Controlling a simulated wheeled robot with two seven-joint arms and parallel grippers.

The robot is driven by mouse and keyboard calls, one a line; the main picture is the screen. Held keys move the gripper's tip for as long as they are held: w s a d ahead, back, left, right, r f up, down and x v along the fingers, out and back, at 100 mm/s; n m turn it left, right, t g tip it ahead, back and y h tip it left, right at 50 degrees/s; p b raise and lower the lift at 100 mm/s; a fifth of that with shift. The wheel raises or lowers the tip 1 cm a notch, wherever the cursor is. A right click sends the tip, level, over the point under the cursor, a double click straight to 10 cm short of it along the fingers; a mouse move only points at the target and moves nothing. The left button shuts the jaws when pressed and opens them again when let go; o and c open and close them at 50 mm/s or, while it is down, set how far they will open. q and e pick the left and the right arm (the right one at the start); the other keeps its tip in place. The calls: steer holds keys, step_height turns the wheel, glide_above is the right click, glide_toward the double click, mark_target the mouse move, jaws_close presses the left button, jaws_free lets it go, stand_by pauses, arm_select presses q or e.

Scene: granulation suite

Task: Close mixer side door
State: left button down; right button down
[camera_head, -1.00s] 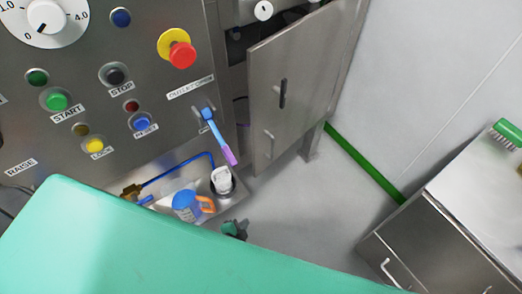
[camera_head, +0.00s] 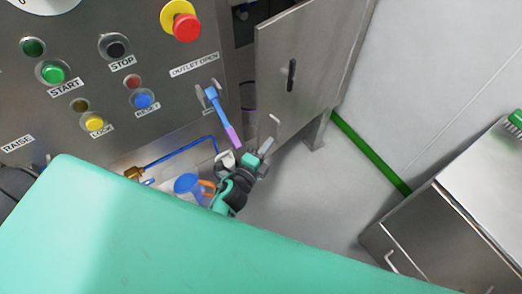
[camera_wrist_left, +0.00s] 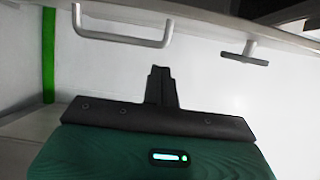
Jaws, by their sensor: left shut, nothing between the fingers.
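The mixer side door (camera_head: 315,55) is a grey metal panel that stands swung out from the mixer, with a dark gap to its left. It has a dark latch handle (camera_head: 291,75) and a pale bar handle (camera_head: 273,125) lower down. My left gripper (camera_head: 265,146) is shut and empty, just below the bar handle, with a small gap apparent. In the left wrist view, the closed fingers (camera_wrist_left: 161,85) point toward the door face, with the bar handle (camera_wrist_left: 122,38) above left and the T-shaped latch (camera_wrist_left: 245,54) above right. My right gripper is not in view.
The control panel (camera_head: 60,115) with buttons is at left. A blue and purple lever (camera_head: 221,112) sticks out near the gripper. A blue cup (camera_head: 186,184) stands below it. A steel cabinet (camera_head: 430,235) is at right. The floor (camera_head: 310,205) between is clear.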

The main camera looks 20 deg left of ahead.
arm_select(q)
steer(key=w+a, duration=0.1)
steer(key=w, duration=0.1)
steer(key=w+p, duration=0.1)
steer(key=w, duration=0.1)
steer(key=w+a, duration=0.1)
steer(key=w, duration=0.1)
steer(key=shift+w+a, duration=0.25)
steer(key=shift+a, duration=0.05)
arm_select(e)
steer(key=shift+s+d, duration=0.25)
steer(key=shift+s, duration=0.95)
arm_select(q)
steer(key=shift+a, duration=0.1)
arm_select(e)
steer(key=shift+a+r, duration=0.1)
